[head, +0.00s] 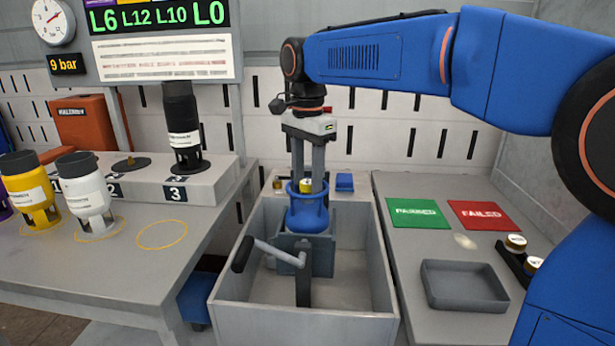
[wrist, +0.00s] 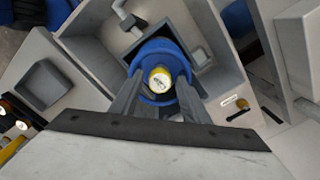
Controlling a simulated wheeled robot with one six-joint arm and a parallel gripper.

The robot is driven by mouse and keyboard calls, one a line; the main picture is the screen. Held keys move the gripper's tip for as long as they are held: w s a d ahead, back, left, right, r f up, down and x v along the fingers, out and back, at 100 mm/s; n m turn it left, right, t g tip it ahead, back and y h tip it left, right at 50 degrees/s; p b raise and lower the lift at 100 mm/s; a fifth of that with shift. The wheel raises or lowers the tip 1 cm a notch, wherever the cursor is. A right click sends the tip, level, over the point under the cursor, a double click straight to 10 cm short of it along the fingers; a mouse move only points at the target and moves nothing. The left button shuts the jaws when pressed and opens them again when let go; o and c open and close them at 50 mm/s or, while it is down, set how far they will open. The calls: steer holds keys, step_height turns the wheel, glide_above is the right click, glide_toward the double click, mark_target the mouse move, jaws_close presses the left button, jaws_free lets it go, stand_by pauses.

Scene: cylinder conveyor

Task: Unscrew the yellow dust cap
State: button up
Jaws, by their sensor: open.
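The yellow dust cap (wrist: 160,79) sits in the middle of a blue ring-shaped holder (wrist: 150,52) in the wrist view. In the head view, the cap (head: 306,186) shows as a small yellow patch between my fingers, above the blue holder (head: 308,218). My gripper (head: 307,190) points straight down over the holder. Its two fingers are open, one on each side of the cap, and it also shows in the wrist view (wrist: 158,98). I cannot tell whether the fingers touch the cap.
The holder stands in a grey open box (head: 303,325) with a crank handle (head: 270,252) at its front. On the right are a green PASSED mat (head: 418,213), a red FAILED mat (head: 486,215) and an empty grey tray (head: 463,287). Several cylinders stand left, including a white one (head: 86,194).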

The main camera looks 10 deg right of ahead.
jaws_close()
steer(key=n, duration=0.4)
steer(key=shift+n, duration=1)
steer(key=n, duration=0.3)
steer(key=shift+n, duration=1.5)
steer(key=shift+n, duration=0.9)
steer(key=n, duration=0.4)
